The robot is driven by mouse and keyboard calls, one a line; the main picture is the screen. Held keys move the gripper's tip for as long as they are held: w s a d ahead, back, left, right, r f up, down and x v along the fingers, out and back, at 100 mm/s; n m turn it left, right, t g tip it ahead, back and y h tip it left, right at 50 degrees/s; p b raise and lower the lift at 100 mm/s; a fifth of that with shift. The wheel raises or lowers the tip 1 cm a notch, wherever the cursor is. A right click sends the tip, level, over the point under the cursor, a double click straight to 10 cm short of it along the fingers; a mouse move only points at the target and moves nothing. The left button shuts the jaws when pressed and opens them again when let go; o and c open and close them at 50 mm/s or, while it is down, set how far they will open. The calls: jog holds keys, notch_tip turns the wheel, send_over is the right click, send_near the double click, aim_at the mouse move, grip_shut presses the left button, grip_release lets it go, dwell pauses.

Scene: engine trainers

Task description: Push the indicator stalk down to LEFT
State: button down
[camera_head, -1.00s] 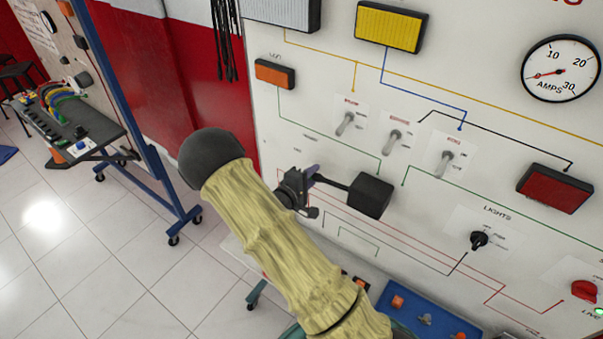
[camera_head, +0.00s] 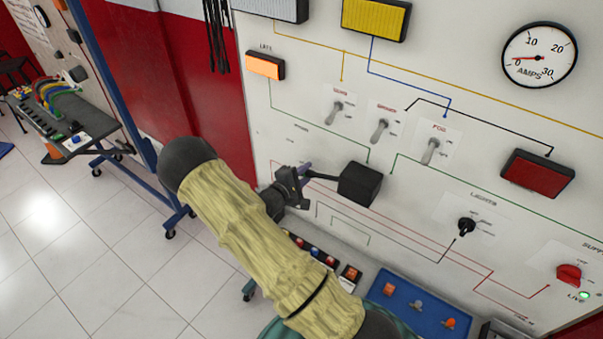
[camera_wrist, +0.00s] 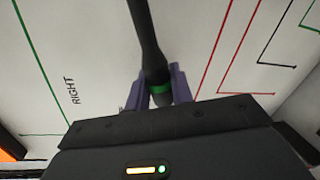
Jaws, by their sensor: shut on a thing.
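The indicator stalk (camera_head: 322,177) is a black rod that sticks out to the left from a black box (camera_head: 361,184) on the white panel. My gripper (camera_head: 303,177) is at the stalk's free end. In the wrist view the stalk (camera_wrist: 146,38) runs down between the two purple fingers of my gripper (camera_wrist: 159,90), which are shut on its end near a green band. The word RIGHT (camera_wrist: 73,91) shows on the panel left of the stalk there. The lamp marked LEFT (camera_head: 265,64) glows orange at the panel's upper left.
Toggle switches (camera_head: 379,130) stand on the panel above right of the box. A black LIGHTS knob (camera_head: 466,226) and a red knob (camera_head: 568,274) lie to the right. A blue tray (camera_head: 372,297) with parts stands below. Open tiled floor lies at the left.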

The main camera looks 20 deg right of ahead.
jog(key=shift+s+f, duration=0.15)
jog(key=shift+f, duration=0.1)
jog(key=c, duration=1.5)
grip_release()
jog(key=shift+o, duration=1.2)
jog(key=shift+r, duration=0.1)
jog(key=b+v, duration=0.4)
jog(key=v, duration=1.3)
jog(key=shift+a, duration=0.2)
jog(key=shift+s, duration=0.1)
